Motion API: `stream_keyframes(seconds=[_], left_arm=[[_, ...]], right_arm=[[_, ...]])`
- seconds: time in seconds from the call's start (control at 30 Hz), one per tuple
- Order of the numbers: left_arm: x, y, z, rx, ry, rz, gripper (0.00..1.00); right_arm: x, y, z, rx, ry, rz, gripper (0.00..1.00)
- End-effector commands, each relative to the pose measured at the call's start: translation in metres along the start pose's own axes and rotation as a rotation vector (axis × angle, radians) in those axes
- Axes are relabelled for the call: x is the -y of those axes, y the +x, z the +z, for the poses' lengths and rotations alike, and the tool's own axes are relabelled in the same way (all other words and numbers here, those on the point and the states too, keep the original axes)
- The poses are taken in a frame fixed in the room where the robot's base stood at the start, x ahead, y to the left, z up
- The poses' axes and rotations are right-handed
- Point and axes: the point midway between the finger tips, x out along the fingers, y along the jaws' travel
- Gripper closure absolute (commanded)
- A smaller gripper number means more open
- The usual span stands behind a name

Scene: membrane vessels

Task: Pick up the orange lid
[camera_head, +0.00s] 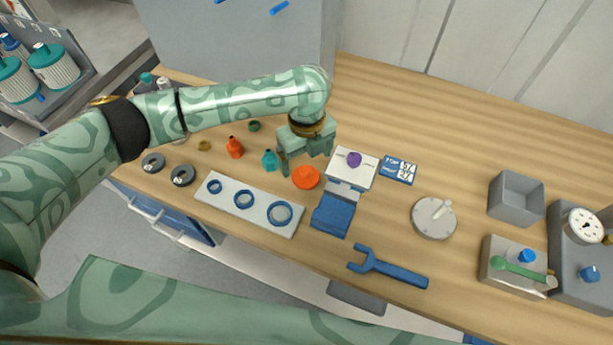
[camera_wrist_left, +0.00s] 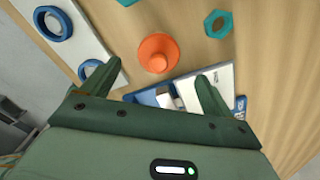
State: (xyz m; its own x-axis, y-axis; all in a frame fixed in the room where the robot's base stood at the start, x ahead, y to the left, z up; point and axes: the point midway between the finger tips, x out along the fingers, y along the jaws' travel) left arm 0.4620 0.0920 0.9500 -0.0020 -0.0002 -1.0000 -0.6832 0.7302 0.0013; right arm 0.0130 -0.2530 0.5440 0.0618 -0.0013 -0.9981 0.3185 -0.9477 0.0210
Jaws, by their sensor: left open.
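The orange lid (camera_head: 306,177) is a round disc lying on the wooden bench, between the white plate with blue rings and the white and blue stand. In the left wrist view the lid (camera_wrist_left: 158,54) shows a raised knob and lies just beyond the fingertips. My left gripper (camera_head: 305,160) is open and empty, just behind the lid in the head view. Its two fingers (camera_wrist_left: 154,80) stand wide apart in the wrist view, with the lid ahead of the gap and no visible contact. My right gripper is not in view.
The white plate with blue rings (camera_head: 247,205) is left of the lid, and the stand with a purple knob (camera_head: 352,167) is right. A teal piece (camera_head: 269,160) and an orange bottle (camera_head: 235,148) stand left of the gripper. A blue wrench-like tool (camera_head: 388,268) lies in front.

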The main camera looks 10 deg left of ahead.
Motion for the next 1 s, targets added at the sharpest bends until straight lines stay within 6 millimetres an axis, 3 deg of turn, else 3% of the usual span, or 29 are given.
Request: stream_keyframes(seconds=[0.17, 0.43, 0.67, 0.83, 0.87, 1.0], left_arm=[[0.0, 0.012, 0.0, -0.001, 0.002, 0.001, 0.13], [-0.001, 0.055, 0.002, 0.0, 0.002, 0.001, 0.13], [-0.001, 0.055, 0.003, 0.002, 0.002, -0.002, 0.13], [-0.001, 0.055, 0.003, 0.002, 0.002, -0.001, 0.58], [-0.001, 0.055, 0.003, 0.002, 0.002, -0.001, 0.62], [-0.001, 0.055, 0.003, 0.002, 0.002, -0.001, 0.62]], right_arm=[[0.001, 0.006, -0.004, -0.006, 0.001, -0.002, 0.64], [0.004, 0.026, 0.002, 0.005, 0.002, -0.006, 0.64], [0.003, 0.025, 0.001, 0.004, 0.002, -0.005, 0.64], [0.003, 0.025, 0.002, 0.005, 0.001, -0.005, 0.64], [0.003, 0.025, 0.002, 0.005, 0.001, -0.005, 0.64], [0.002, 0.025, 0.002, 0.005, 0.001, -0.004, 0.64]])
